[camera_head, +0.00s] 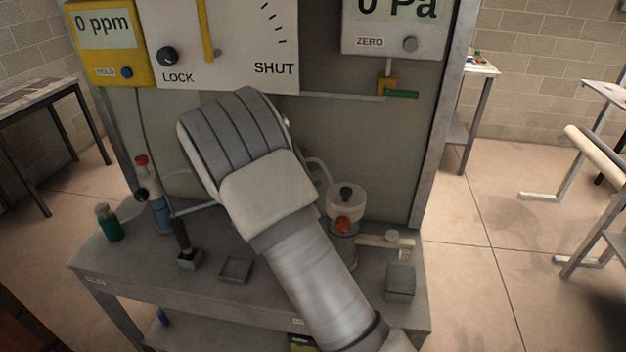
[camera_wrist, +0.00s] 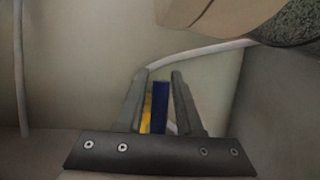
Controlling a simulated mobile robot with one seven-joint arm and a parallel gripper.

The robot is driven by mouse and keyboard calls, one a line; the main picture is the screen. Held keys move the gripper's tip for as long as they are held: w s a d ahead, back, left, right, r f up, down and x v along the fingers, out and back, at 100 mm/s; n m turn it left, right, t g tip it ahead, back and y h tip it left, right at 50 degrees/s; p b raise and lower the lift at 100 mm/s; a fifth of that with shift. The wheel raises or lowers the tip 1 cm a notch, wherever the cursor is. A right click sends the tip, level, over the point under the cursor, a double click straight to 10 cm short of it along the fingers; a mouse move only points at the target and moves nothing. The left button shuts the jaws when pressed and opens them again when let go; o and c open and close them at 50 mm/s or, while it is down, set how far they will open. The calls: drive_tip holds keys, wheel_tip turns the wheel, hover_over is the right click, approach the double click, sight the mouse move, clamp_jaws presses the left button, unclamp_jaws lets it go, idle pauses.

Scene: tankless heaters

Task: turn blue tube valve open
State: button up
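In the wrist view, a blue valve handle (camera_wrist: 160,106) stands upright in the picture between the two fingers of my gripper (camera_wrist: 158,80). A yellow valve body (camera_wrist: 147,112) shows just left of the handle. The fingers are apart, one on each side; a narrow gap shows beside the handle, and I see no clear grip on it. A thin pale tube (camera_wrist: 200,50) runs behind the fingers. In the head view, my arm hides the gripper and the blue handle.
A green-handled valve with a yellow body (camera_head: 388,84) is at upper right on the panel (camera_head: 380,130). A red-capped blue bottle (camera_head: 157,200), a green bottle (camera_head: 108,224) and a clear vessel (camera_head: 345,205) stand on the grey bench (camera_head: 130,262) around my arm.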

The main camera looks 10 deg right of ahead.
clamp_jaws()
drive_tip(key=r+n+t+h, duration=0.1)
drive_tip(key=n, duration=0.3)
drive_tip(key=a+r+n+t+h, duration=0.1)
drive_tip(key=r+n+t, duration=0.1)
drive_tip(key=n, duration=0.2)
drive_tip(key=w+a+r+n+t+b, duration=0.1)
drive_tip(key=r+n, duration=0.1)
drive_tip(key=n, duration=0.2)
drive_tip(key=shift+a+h, duration=0.2)
drive_tip(key=shift+h, duration=0.2)
drive_tip(key=shift+w+a+r+n+t+y+p, duration=0.1)
drive_tip(key=shift+a+n+t+y+p, duration=0.25)
drive_tip(key=shift+n, duration=0.5)
drive_tip(key=shift+w+a+r+n+t+y+p, duration=0.1)
drive_tip(key=shift+n+t+p, duration=0.15)
drive_tip(key=shift+n+t, duration=0.45)
drive_tip(key=shift+w+a+r+n+t+y+p, duration=0.15)
drive_tip(key=shift+a+n+t+p, duration=0.15)
drive_tip(key=shift+n, duration=0.75)
drive_tip(key=shift+f, duration=0.1)
